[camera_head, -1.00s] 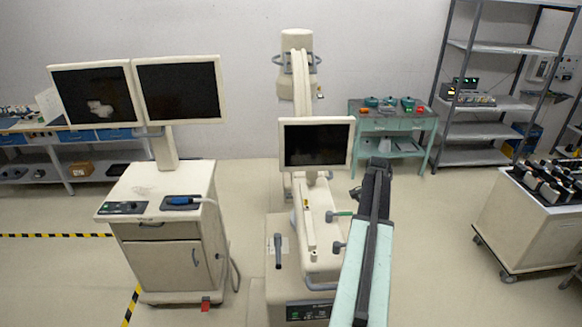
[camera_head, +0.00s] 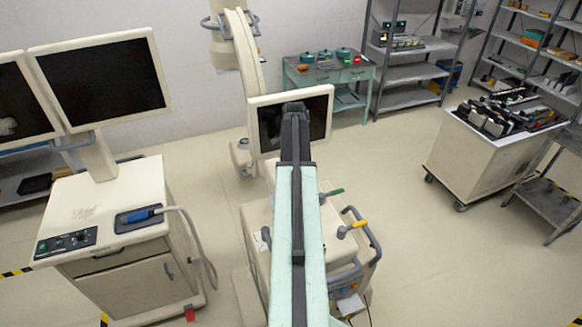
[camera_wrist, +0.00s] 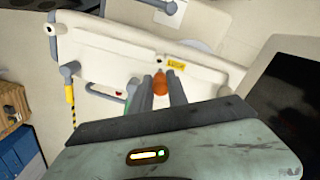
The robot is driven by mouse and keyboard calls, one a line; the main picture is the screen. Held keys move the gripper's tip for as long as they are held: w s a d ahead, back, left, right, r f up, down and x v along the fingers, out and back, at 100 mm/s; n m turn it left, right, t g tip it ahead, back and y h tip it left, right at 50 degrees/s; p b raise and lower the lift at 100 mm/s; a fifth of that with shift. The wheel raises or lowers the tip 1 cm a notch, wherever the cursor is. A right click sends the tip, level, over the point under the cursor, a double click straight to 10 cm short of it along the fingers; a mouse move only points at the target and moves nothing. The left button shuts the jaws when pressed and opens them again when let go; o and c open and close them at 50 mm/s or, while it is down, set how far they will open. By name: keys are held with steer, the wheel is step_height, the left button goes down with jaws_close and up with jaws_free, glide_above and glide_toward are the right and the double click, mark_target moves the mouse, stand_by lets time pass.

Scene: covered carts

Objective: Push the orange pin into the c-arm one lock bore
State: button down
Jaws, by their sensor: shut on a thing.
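My gripper shows in the wrist view (camera_wrist: 161,92), its two dark fingers shut on the orange pin (camera_wrist: 160,84). Only the pin's rounded orange part shows between the fingers. In the head view, the dark end of my arm (camera_head: 294,115) points away, in front of the c-arm's screen; the pin is not visible there. The c-arm's cream body (camera_wrist: 110,45) lies beyond the pin in the wrist view, with a yellow label (camera_wrist: 176,64) just beyond the fingertips. The c-arm body (camera_head: 258,220) is partly hidden behind my arm in the head view.
The c-arm's screen (camera_head: 322,112), green handle (camera_head: 333,192) and yellow handle (camera_head: 353,226) are close around my arm. A cream monitor cart (camera_head: 115,215) stands at left. A loaded cart (camera_head: 470,160) stands at right, with free floor (camera_head: 420,240) between.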

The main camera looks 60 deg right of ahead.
steer(key=shift+w, duration=0.1)
steer(key=shift+s+f+b, duration=0.2)
steer(key=shift+f+b, duration=0.8)
step_height(320, 180, down, 4)
steer(key=b, duration=0.4)
stand_by(0.4)
steer(key=shift+f+b, duration=2.55)
steer(key=c, duration=1.2)
jaws_free()
steer(key=shift+r, duration=0.1)
